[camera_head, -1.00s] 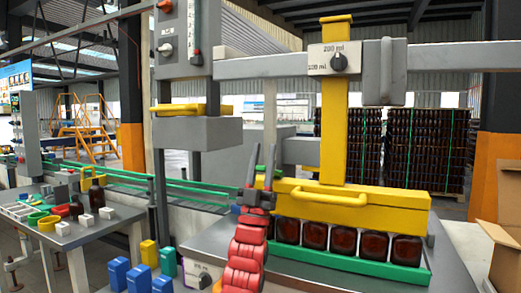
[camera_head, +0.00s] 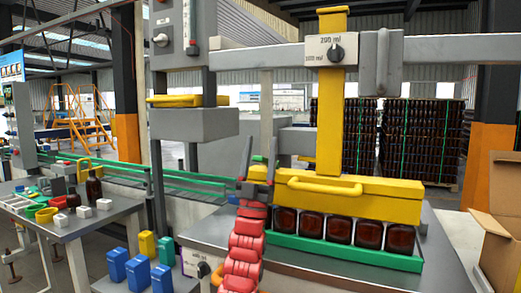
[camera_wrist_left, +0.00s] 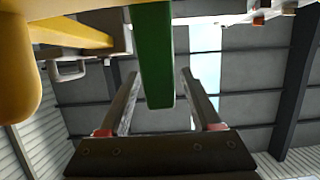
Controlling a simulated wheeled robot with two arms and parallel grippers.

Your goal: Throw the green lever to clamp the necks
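The green lever (camera_wrist_left: 153,60) hangs down in the left wrist view, between the two fingers of my left gripper (camera_wrist_left: 158,100). The fingers stand apart with a gap on each side of the lever. In the head view my left gripper (camera_head: 258,160) points up at the left end of the yellow clamp head (camera_head: 350,195). The lever is hard to make out there behind the fingers. Amber bottles (camera_head: 340,231) stand in a row under the clamp head, behind a green rail (camera_head: 345,254). My right gripper is not in view.
A yellow handle (camera_head: 325,187) sticks out from the clamp head close to my gripper. A grey post with a yellow-topped block (camera_head: 195,122) stands to the left. Blue blocks (camera_head: 138,270) are at lower left, an open cardboard box (camera_head: 495,240) at right.

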